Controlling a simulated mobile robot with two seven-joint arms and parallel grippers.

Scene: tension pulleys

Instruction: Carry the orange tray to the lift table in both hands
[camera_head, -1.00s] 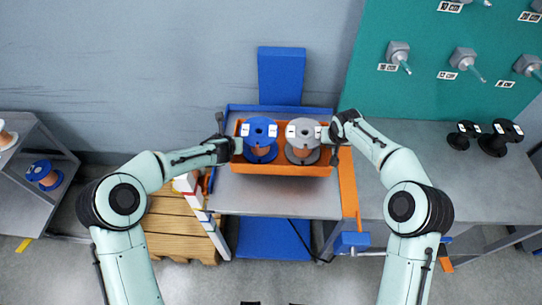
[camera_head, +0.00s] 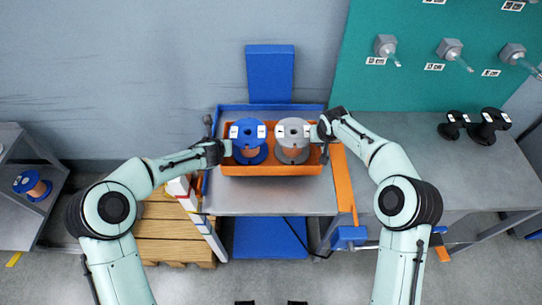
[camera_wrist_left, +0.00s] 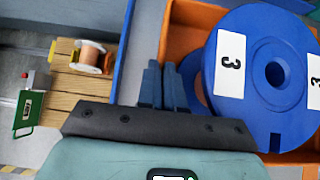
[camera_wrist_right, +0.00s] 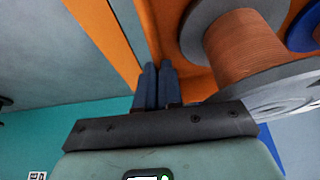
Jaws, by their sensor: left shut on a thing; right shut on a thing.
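The orange tray (camera_head: 270,171) is over the rear part of the grey top of the lift table (camera_head: 270,201). I cannot tell whether it touches the top. It holds a blue spool (camera_head: 249,135) on the left and a grey spool (camera_head: 292,138) with copper-coloured winding on the right. My left gripper (camera_head: 229,149) is shut on the tray's left end wall. My right gripper (camera_head: 317,134) is shut on its right end wall. In the left wrist view the fingers (camera_wrist_left: 164,85) are beside the blue spool (camera_wrist_left: 262,75). In the right wrist view the fingers (camera_wrist_right: 157,85) are beside the grey spool (camera_wrist_right: 245,50).
A wooden pallet (camera_head: 170,225) stands left of the lift table. A grey workbench (camera_head: 425,150) with black spools (camera_head: 488,125) is at the right, below a green tool board (camera_head: 420,90). A shelf at the left holds another blue spool (camera_head: 32,185).

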